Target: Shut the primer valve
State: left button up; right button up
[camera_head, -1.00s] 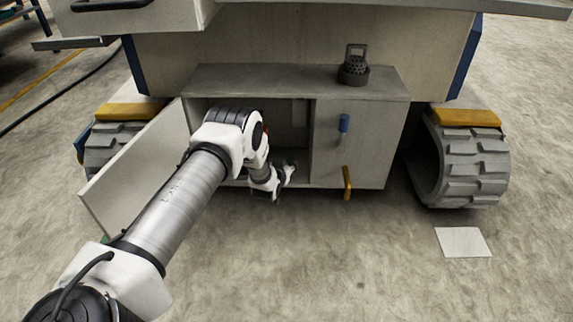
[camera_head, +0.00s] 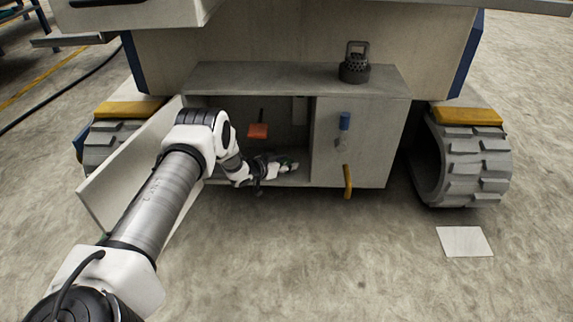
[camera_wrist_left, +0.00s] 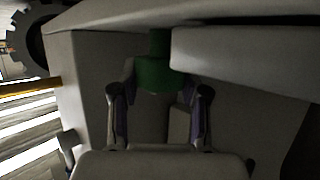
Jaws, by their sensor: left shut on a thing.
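My left gripper (camera_head: 286,167) reaches into the open cabinet (camera_head: 220,76) low down, with its fingers pointing right. A green part (camera_head: 284,161) shows at its fingertips in the head view. In the left wrist view, this green part (camera_wrist_left: 155,72) stands between the fingertips, and the left gripper (camera_wrist_left: 158,84) is shut on it. Nothing seen is labelled as the primer valve, so I cannot tell if the green part belongs to it. An orange-red plate (camera_head: 258,131) with a dark stem hangs in the cabinet behind my wrist. My right gripper is out of view.
The cabinet door (camera_head: 122,180) is swung open at the left beside my forearm. A closed panel with a blue knob (camera_head: 345,121) and a yellow handle (camera_head: 348,181) is right of the opening. A dark strainer (camera_head: 354,64) stands on top.

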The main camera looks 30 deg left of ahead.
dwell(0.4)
pick_arm(q)
jog(key=o, duration=1.2)
jog(key=shift+c, duration=0.2)
jog(key=v, duration=1.2)
